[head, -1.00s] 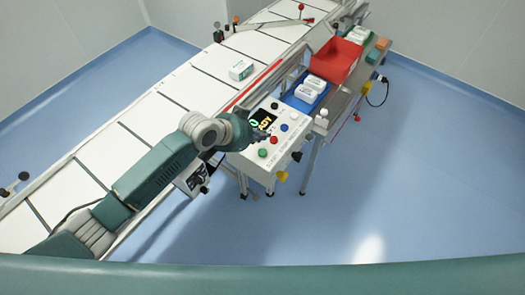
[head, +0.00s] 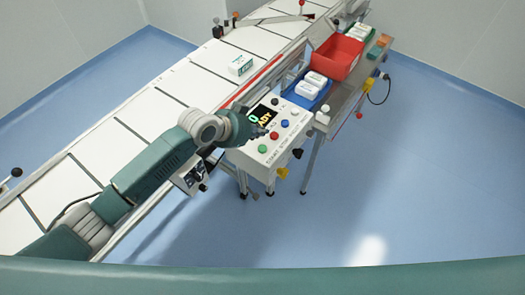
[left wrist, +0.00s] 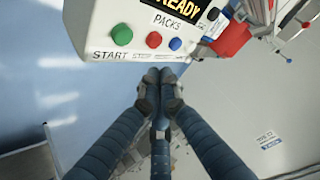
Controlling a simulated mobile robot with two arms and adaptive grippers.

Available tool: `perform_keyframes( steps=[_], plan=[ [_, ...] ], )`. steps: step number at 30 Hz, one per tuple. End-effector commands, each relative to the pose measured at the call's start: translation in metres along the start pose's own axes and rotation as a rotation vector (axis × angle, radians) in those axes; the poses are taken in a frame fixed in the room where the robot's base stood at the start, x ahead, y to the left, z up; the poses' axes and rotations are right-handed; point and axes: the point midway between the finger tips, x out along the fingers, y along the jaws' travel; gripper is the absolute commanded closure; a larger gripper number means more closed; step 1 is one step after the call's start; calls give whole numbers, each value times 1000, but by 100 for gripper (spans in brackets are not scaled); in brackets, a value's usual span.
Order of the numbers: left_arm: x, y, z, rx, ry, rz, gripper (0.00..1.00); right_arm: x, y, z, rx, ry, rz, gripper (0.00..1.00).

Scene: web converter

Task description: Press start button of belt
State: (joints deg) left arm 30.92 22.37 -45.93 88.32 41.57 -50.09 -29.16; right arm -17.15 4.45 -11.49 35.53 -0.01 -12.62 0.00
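The white control box (head: 258,160) stands beside the belt (head: 165,85), with a dark display reading READY (left wrist: 178,12). Its green button (head: 262,149) is in front, then a red one (head: 274,135) and a blue one (head: 285,123). In the left wrist view the green button (left wrist: 122,35) sits above the word START, with the red (left wrist: 153,40) and blue (left wrist: 175,44) buttons to its right. My left gripper (left wrist: 160,77) has its fingertips together and empty, below the panel's lower edge in that view. It appears apart from the buttons. My right gripper is not in view.
A white carton (head: 240,65) lies on the belt. A blue tray (head: 305,95) with white packs and a red bin (head: 337,55) stand on the side table behind the box. Open blue floor (head: 400,180) lies to the right.

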Motion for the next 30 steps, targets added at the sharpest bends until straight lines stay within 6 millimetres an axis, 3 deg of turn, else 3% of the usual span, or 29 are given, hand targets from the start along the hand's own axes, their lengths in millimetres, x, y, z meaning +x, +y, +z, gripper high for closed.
perform_keyframes(
  steps=[1,3,9,30],
  plan=[
    [11,4,10,-1,0,0,100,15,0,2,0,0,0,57],
    [18,7,18,-1,0,0,100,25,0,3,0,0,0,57],
    [34,13,32,-1,0,0,100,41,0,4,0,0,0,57],
    [38,15,36,-1,0,0,100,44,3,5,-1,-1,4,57]
  ],
)
